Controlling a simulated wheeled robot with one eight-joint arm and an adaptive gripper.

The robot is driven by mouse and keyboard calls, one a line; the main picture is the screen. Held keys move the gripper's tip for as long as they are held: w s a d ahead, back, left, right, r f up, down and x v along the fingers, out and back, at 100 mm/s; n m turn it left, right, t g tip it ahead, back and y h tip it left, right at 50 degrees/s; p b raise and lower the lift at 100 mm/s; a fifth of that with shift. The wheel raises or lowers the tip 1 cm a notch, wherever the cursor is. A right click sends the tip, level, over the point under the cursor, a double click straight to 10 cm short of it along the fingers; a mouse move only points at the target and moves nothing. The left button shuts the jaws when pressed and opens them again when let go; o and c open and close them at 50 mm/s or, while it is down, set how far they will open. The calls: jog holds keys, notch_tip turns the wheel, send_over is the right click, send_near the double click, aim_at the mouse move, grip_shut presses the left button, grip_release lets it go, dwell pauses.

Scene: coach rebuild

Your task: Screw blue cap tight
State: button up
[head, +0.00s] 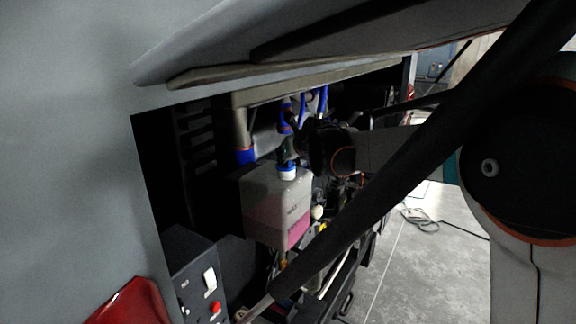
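A translucent tank (268,205) with pink liquid in its lower part sits inside the open engine bay. A blue cap (288,169) with a pale lower edge is on top of the tank, near its back right. I cannot tell how tightly it is seated. My gripper (288,153) is dark and comes in from the right, with its fingers just above the cap or at it. The shadow and small size hide whether the fingers touch the cap and how far apart they are.
A raised hatch panel (290,45) hangs over the bay, and a dark strut (400,165) crosses diagonally in front of it. Blue hoses (304,108) run behind my gripper. A dark control box (195,275) stands at lower left. Open grey floor (420,270) lies at right.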

jog(key=o, duration=0.5)
jog(key=shift+s+a+f, duration=0.1)
jog(key=shift+a+f, duration=0.15)
jog(key=shift+f, duration=0.1)
jog(key=shift+c, duration=0.2)
jog(key=shift+o, duration=0.5)
jog(key=shift+a, duration=0.2)
jog(key=shift+w+f, duration=0.2)
jog(key=shift+w, duration=0.1)
jog(key=o, duration=0.7)
jog(key=shift+w+f, duration=0.15)
jog(key=shift+w, duration=0.1)
jog(key=shift+o, duration=0.2)
jog(key=shift+d, duration=0.15)
jog(key=shift+r, duration=0.2)
